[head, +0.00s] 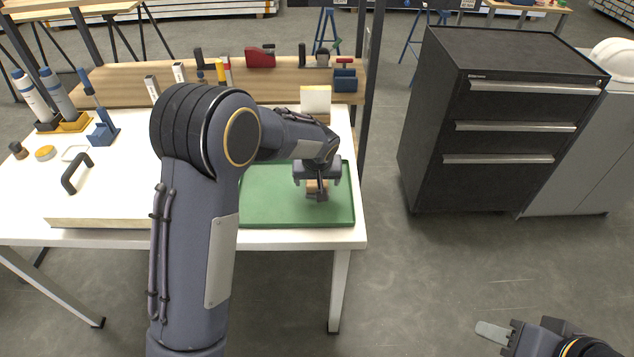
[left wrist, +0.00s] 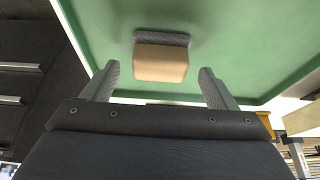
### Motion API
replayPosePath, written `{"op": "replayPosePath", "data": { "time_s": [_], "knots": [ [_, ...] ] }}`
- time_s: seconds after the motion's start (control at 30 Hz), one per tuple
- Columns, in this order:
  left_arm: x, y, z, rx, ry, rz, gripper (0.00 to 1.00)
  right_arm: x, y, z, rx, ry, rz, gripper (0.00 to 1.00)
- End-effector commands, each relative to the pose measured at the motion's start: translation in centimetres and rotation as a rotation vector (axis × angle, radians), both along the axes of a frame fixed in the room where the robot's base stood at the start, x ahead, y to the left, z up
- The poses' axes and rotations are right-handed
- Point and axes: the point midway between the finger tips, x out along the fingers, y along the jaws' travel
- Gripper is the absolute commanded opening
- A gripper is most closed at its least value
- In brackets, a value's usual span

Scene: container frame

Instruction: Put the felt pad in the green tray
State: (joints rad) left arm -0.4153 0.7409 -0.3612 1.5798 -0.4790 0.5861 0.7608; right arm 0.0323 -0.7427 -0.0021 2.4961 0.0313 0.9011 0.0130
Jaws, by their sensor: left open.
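The felt pad (left wrist: 160,60), a tan block with a grey textured layer along one side, is over the floor of the green tray (left wrist: 225,25) and appears to rest on it. In the head view the pad (head: 316,186) shows partly behind my left gripper (head: 317,190), inside the right part of the green tray (head: 270,205). My left gripper is open above the pad, with its fingers apart on either side and clear space between them and the pad.
The white table (head: 130,185) carries a black handle (head: 76,173), blue tool holders (head: 103,133) and bottles at left. A wooden shelf (head: 130,92) with several tools stands behind the tray. A black drawer cabinet (head: 500,120) stands to the right, with open floor between.

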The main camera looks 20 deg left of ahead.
Motion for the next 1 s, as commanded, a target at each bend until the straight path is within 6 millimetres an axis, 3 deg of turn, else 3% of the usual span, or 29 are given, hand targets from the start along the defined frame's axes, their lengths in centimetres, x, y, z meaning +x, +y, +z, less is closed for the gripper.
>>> {"op": "replayPosePath", "data": {
  "time_s": [0.1, 0.33, 0.5, 0.77, 0.87, 1.0],
  "knots": [
    [-1.0, -0.4, 2.7, -0.003, -0.006, -0.003, 0.8, 0.0, 0.0, -0.2, 0.0, 0.0, 0.0, 0.4],
    [-2.7, -0.9, 6.8, -0.002, -0.004, -0.002, 0.8, 0.0, 0.0, -0.4, 0.0, 0.0, 0.0, 0.4],
    [-3.3, -1.0, 8.4, -0.001, -0.002, -0.002, 0.8, 0.0, 0.0, -0.4, 0.0, 0.0, 0.0, 0.4],
    [-4.4, -0.2, 9.2, -0.024, 0.008, 0.004, 0.8, 0.0, 0.0, -0.4, 0.0, 0.0, 0.0, 0.4],
    [-7.1, 1.7, 10.3, -0.09, 0.023, 0.006, 0.8, 0.0, 0.0, -0.4, 0.0, 0.0, 0.0, 0.4],
    [-14.0, 4.6, 12.5, -0.225, 0.032, -0.019, 0.8, 0.0, 0.0, -0.4, 0.0, 0.0, 0.0, 0.4]
  ]
}}
